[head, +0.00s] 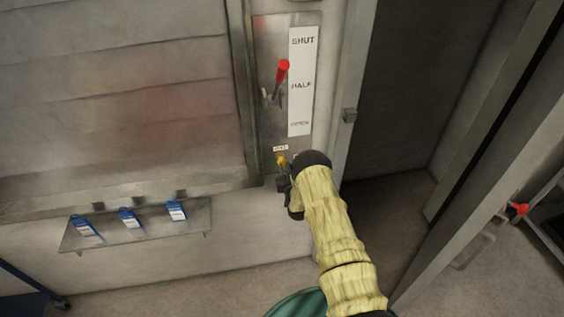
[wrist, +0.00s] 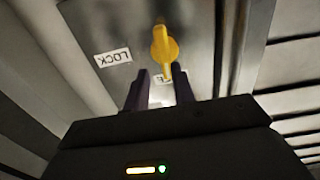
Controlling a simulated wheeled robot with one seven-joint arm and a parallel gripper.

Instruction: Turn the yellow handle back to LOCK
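The yellow handle (wrist: 163,50) is on a grey metal panel in the wrist view. Its narrow end points down in that picture, toward my gripper. The LOCK label (wrist: 113,57) reads upside down, to the left of the handle. My gripper (wrist: 161,76) is open, its two dark fingers apart with the tip of the handle near the gap between them. I cannot tell whether they touch it. In the head view the yellow handle (head: 280,159) shows small at the panel's foot, just above my gripper (head: 283,177), which partly hides it.
Above the handle, a red-gripped lever (head: 282,70) stands beside a white strip (head: 302,82) marked SHUT, HALF and OPEN. A shelf (head: 115,232) with blue tags is at the left. A louvred panel (head: 110,100) fills the upper left, and a doorway opens at the right.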

